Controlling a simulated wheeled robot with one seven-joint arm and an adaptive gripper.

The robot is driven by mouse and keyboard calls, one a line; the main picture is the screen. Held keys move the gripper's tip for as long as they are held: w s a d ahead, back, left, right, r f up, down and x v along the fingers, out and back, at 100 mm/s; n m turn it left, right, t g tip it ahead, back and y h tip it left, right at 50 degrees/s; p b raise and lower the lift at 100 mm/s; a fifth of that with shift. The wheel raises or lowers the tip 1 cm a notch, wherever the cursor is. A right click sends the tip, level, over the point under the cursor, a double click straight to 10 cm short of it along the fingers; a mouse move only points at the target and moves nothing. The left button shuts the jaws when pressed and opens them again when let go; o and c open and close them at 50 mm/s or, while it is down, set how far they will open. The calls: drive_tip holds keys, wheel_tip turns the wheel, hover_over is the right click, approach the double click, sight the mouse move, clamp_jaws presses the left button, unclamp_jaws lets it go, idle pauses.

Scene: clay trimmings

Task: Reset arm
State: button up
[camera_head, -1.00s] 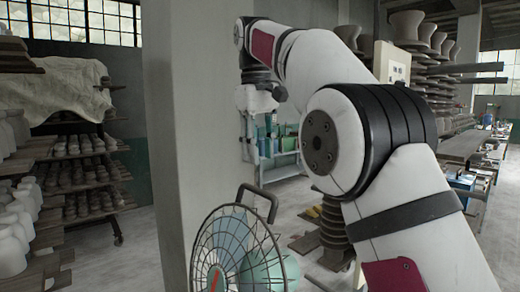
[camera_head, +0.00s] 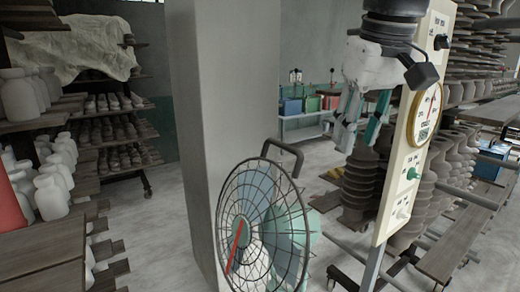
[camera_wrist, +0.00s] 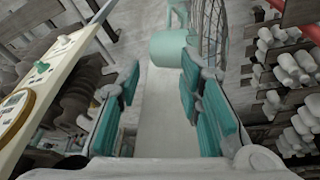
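My gripper (camera_head: 359,135) hangs downward at the upper right of the head view. Its body is white and its finger pads are teal. In the wrist view my gripper (camera_wrist: 162,105) is open, with the pads wide apart and nothing between them. The rest of my arm is mostly out of the head view.
A caged fan (camera_head: 265,225) stands before a grey pillar (camera_head: 222,120). A control panel (camera_head: 412,140) with a dial stands close beside my gripper. Shelves of white pots (camera_head: 50,195) line the left. Floor (camera_head: 150,235) is clear between shelves and pillar.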

drive_tip(key=s+d+f+m+t, duration=0.2)
drive_tip(key=s+d+f+m, duration=0.1)
drive_tip(key=s+f, duration=1.2)
drive_tip(key=shift+s+d, duration=0.2)
drive_tip(key=shift+s, duration=0.1)
idle(1.1)
